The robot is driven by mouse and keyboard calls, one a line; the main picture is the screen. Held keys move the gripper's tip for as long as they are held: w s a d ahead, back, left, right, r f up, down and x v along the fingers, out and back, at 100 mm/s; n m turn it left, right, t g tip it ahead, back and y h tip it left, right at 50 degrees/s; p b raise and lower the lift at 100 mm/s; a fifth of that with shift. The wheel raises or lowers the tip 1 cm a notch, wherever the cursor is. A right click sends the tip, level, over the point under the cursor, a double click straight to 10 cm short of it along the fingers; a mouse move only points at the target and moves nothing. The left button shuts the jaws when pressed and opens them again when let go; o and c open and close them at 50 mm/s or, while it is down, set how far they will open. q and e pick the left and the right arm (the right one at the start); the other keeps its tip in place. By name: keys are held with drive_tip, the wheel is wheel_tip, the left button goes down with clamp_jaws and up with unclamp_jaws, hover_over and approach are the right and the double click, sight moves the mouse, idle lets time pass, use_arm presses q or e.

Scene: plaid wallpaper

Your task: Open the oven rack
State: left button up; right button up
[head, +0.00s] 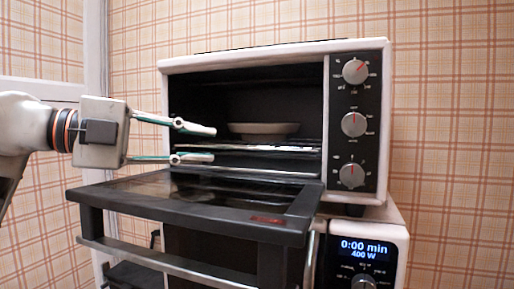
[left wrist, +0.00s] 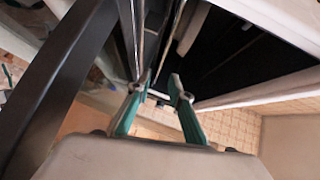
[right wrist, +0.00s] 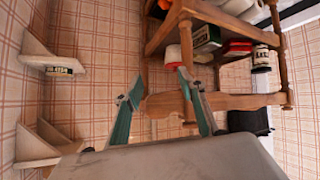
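The toaster oven (head: 357,205) has its door (head: 180,200) folded down and open. Inside, a wire rack (head: 300,149) runs across the cavity, with a pale shallow dish (head: 263,129) above it. My left gripper (head: 208,144) is open at the oven's mouth above the door, one finger higher and one lower, at about the height of the rack's front edge. I cannot tell whether it touches the rack. In the left wrist view the open fingers (left wrist: 160,90) point along the oven front, near metal bars. My right gripper (right wrist: 160,90) is open and empty, away from the oven.
A microwave (head: 392,226) with a lit display stands under the oven. Three knobs (head: 354,124) line the oven's right side. In the right wrist view a wooden shelf (right wrist: 220,101) holds several items, and pale wall brackets (right wrist: 50,55) are at the left.

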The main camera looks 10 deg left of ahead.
sight(238, 148)
use_arm(q)
drive_tip(key=shift+x, duration=3.85)
clamp_jaws()
